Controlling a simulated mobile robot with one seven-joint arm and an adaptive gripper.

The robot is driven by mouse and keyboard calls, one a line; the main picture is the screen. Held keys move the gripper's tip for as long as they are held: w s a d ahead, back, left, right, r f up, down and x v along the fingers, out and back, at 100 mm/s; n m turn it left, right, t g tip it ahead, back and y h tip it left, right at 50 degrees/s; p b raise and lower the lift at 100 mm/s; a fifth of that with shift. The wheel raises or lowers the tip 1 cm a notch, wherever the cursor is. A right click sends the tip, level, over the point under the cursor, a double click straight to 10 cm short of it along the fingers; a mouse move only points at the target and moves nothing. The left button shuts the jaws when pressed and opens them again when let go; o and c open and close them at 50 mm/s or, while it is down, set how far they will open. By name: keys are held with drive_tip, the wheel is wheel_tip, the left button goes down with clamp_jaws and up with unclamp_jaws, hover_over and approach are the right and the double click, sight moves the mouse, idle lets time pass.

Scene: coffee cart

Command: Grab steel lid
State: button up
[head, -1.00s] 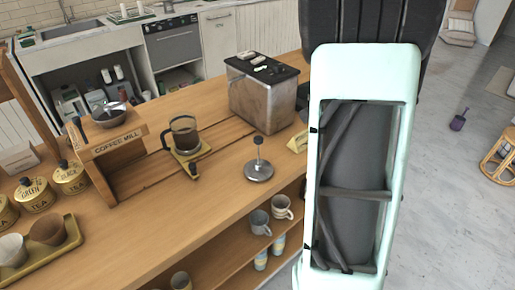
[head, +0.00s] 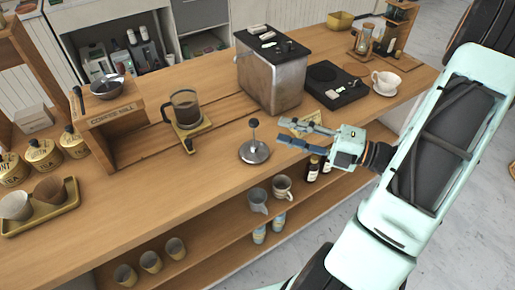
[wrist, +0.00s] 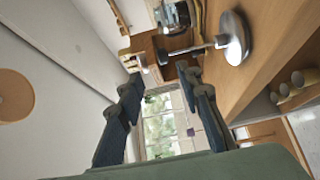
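The steel lid (head: 255,152) is a round metal disc with an upright rod and a dark knob. It sits on the wooden counter near its front edge, and it also shows in the wrist view (wrist: 236,40), at the upper right. My gripper (head: 293,134) is just right of the lid in the head view, its fingers apart and pointing left toward the lid's rod. In the wrist view the open fingers (wrist: 165,85) have nothing between them, and the rod's knob lies just ahead of and above the fingertips.
A glass coffee pot (head: 184,108) stands on a small wooden stand left of the lid. A metal coffee machine (head: 270,82) stands behind it. A black scale (head: 335,84) and a white cup (head: 386,80) are at the right. Mugs (head: 282,187) sit on the shelf below.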

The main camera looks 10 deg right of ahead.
sight(253, 121)
drive_tip(key=x, duration=0.4)
drive_tip(key=shift+a, duration=0.15)
drive_tip(key=x, duration=0.5)
drive_tip(key=shift+w+a+f, duration=0.1)
drive_tip(key=shift+w+f, duration=0.2)
drive_tip(key=shift+w, duration=0.05)
clamp_jaws()
